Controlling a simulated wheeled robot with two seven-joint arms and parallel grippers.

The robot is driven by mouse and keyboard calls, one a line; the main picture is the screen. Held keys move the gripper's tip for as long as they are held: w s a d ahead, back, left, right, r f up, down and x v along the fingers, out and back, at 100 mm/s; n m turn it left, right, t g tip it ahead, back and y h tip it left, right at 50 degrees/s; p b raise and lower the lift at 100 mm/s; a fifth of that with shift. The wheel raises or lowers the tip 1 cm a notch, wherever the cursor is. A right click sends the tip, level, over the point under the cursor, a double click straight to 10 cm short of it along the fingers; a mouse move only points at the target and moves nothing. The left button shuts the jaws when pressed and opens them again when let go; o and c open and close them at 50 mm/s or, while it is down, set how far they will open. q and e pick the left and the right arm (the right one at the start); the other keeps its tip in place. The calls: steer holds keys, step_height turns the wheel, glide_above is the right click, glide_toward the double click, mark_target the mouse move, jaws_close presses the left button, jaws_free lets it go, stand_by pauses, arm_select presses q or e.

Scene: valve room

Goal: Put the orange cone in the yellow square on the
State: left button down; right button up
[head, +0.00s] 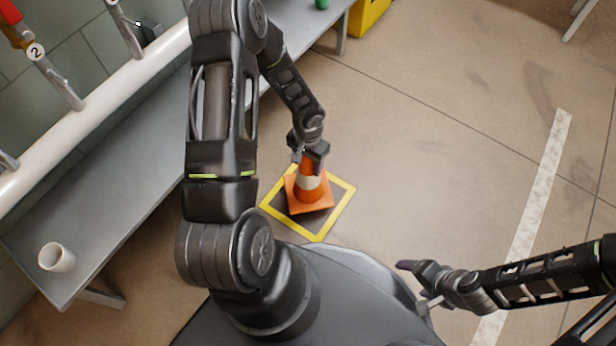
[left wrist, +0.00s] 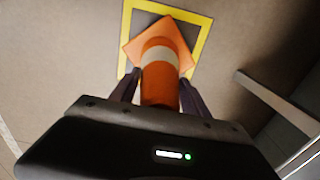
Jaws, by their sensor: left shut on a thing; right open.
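The orange cone (head: 309,205) with a white band is upright over the yellow square (head: 346,201) on the floor. In the head view its base appears within the yellow outline, towards the far side. My left gripper (head: 308,158) is shut on the cone's upper part, hiding its tip. The left wrist view shows the cone (left wrist: 160,75) between my two fingers, its base over the dark inside of the yellow square (left wrist: 203,45). I cannot tell whether the base touches the floor. My right gripper (head: 413,284) is open and empty at the lower right.
A long grey bench (head: 100,200) runs along the left wall, with a white cup (head: 57,257) on its near end. Pipes with valve handles are above it. A yellow box (head: 368,14) and a green object (head: 322,4) are at the far end. Open floor lies right, crossed by a white strip (head: 538,185).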

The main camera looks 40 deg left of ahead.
mark_target(305, 192)
arm_select(q)
steer(key=shift+f, duration=0.6)
steer(key=shift+f+b, duration=0.8)
steer(key=shift+f, duration=1)
steer(key=shift+f, duration=0.15)
steer(key=c, duration=0.5)
jaws_free()
steer(key=shift+r, duration=0.2)
